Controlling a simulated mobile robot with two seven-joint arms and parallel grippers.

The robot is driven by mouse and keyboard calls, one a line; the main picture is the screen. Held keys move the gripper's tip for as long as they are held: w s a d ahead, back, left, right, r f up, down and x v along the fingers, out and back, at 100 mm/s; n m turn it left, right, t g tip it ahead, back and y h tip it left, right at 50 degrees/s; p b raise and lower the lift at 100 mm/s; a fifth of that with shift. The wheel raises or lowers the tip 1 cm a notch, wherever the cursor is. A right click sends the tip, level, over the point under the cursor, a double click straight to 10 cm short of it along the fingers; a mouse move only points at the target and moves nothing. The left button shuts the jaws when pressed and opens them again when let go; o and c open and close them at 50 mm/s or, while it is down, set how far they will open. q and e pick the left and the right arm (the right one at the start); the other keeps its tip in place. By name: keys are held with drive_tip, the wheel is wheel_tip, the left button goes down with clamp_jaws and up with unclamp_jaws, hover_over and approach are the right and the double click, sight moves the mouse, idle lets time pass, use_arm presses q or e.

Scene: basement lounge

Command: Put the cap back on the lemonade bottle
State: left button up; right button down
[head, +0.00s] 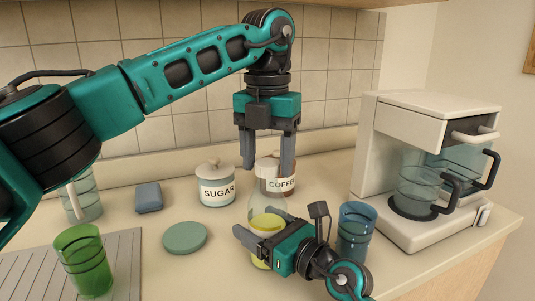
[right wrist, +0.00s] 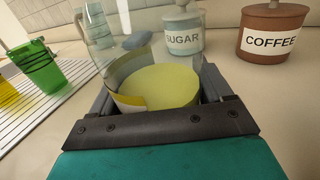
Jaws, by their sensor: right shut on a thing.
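The lemonade bottle (head: 270,186) is clear, with yellow in its lower part, and stands upright on the counter. My right gripper (head: 262,232) is shut around its lower body; the right wrist view shows the bottle's yellow part (right wrist: 165,85) between the fingers. My left gripper (head: 268,160) points down from above, its fingers apart on either side of the bottle's top. A small pale shape (head: 267,160) shows between those fingers; I cannot tell whether it is the cap or the neck. I see no cap clearly elsewhere.
A sugar jar (head: 215,190) and a coffee jar (right wrist: 270,32) stand behind the bottle. A blue glass (head: 355,235) and a coffee maker (head: 395,125) are to the right. A green disc (head: 185,238), a blue-grey block (head: 148,197) and a green glass (head: 84,262) are to the left.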

use_arm(q)
drive_tip(key=c, duration=0.9)
drive_tip(key=shift+c, duration=0.2)
drive_tip(key=m, duration=0.5)
drive_tip(key=o, duration=1.2)
drive_tip(key=shift+o, duration=0.2)
drive_tip(key=shift+r, duration=0.1)
wheel_tip(320, 180, up, 10)
drive_tip(key=shift+r, duration=0.95)
